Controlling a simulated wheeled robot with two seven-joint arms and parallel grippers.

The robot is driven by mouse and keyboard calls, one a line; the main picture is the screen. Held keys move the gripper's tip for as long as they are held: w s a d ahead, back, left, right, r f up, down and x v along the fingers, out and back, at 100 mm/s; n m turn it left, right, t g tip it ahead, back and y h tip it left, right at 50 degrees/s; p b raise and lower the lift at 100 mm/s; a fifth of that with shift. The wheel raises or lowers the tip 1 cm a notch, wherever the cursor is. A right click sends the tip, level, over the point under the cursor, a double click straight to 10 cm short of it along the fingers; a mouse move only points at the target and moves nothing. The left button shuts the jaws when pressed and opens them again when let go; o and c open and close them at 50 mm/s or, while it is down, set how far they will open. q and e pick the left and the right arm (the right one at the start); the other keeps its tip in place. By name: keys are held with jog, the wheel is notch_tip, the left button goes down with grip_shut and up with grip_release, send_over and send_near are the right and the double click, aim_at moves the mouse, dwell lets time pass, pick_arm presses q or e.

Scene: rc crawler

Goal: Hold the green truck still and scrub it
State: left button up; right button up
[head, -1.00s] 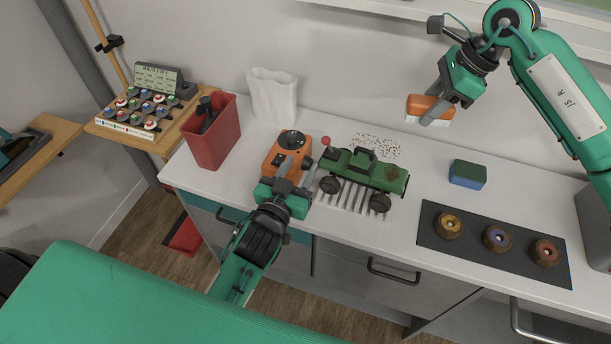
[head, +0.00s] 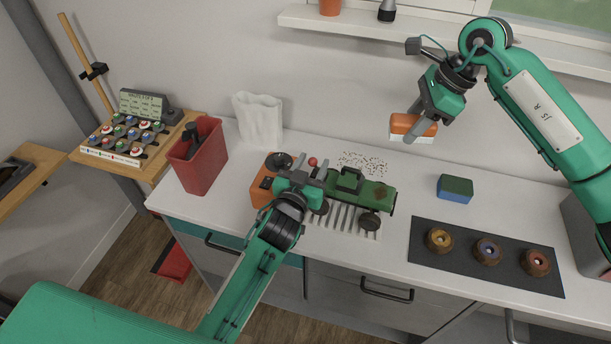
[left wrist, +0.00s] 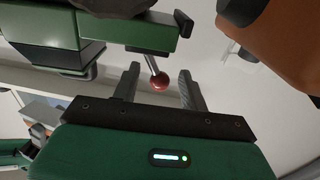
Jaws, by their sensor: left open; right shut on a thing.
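The green truck (head: 372,194) stands on the white counter, on a striped grille. A red ball (head: 312,161) on a short rod sticks out from its left end. My left gripper (head: 311,173) is at that end. In the left wrist view, its open fingers (left wrist: 159,72) stand on either side of the rod and red ball (left wrist: 159,81), with visible gaps. The truck's green body (left wrist: 125,35) is just beyond. My right gripper (head: 414,122) is shut on an orange brush (head: 412,124) with white bristles, held in the air above and right of the truck.
An orange device (head: 262,192) with a black dial sits close left of my left gripper. A red bin (head: 198,165) and white bag (head: 259,120) stand further left. A blue-green sponge (head: 455,188) and dark mat (head: 424,226) with three wheels lie right. Dark specks dot the counter behind the truck.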

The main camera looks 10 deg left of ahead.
pick_arm(q)
jog(key=shift+w+d, duration=0.1)
jog(key=shift+w, duration=0.45)
grip_shut()
dwell(0.5)
